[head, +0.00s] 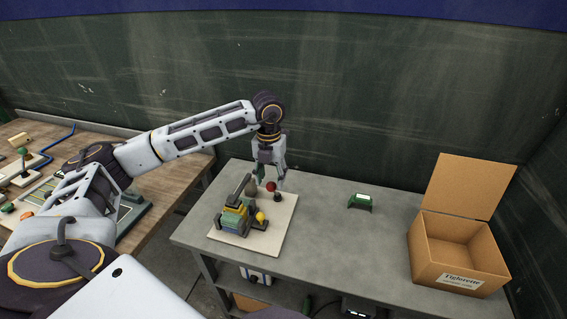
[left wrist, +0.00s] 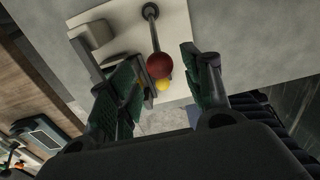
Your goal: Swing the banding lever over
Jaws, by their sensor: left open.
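A lever with a dark rod and a red ball knob (head: 270,186) stands on a pale base plate (head: 284,226) on the grey table. In the left wrist view the red knob (left wrist: 159,66) lies between the fingers, with its rod (left wrist: 150,28) running up to a round foot on the plate. My left gripper (head: 271,182) points down over the lever and is open. Its green-padded fingers stand on both sides of the knob; I see no clear contact. A yellow knob (head: 260,216) sits beside a banded yellow and teal stack (head: 235,218) under a dark arm. My right gripper is out of view.
An open cardboard box (head: 455,262) stands at the table's right end. A small green device (head: 360,201) lies near the back edge. A wooden bench (head: 150,190) with other fixtures is at the left. The table between plate and box is mostly clear.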

